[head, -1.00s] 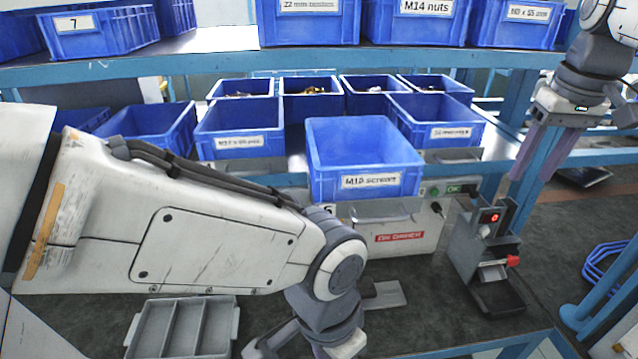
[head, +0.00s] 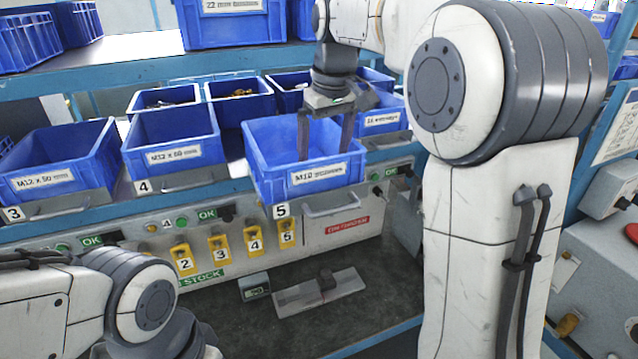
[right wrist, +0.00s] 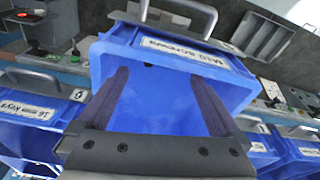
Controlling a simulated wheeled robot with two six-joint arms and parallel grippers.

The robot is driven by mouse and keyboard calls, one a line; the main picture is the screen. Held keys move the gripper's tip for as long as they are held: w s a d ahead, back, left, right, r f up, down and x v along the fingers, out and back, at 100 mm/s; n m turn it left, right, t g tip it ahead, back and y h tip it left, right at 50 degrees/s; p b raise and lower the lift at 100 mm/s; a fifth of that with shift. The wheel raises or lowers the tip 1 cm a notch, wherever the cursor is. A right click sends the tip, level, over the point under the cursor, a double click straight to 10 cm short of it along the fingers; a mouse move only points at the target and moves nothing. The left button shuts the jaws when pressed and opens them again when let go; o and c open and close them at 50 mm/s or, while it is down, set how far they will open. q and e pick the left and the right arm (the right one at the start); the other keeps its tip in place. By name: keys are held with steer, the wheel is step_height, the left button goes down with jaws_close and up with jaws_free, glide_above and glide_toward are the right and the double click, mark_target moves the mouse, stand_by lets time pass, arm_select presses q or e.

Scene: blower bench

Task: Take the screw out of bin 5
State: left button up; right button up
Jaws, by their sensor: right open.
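Bin 5 (head: 262,178) is a blue bin labelled M10 screws, on the rack's front row above a "5" tag. My right gripper (head: 325,155) is open, pointing down over the bin with its fingers apart and nothing between them. In the right wrist view, the bin (right wrist: 235,88) lies below the open right gripper (right wrist: 162,78). Its blue floor looks mostly bare. A small dark spot (right wrist: 148,65) shows inside near the labelled wall; it may be the screw, but it is too small to tell. My left gripper is out of view.
Other blue bins stand beside it, including bin 4 (head: 172,132) and bin 3 (head: 62,160). An upper shelf (head: 140,62) runs behind and above. Below are yellow numbered tags (head: 219,247) and a grey plate (head: 318,291) on the dark floor.

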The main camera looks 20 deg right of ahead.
steer(key=f, duration=0.3)
steer(key=w+f, duration=0.1)
steer(key=f, duration=0.2)
steer(key=shift+w+a+f+p, duration=0.15)
steer(key=shift+p, duration=0.2)
steer(key=c, duration=1.4)
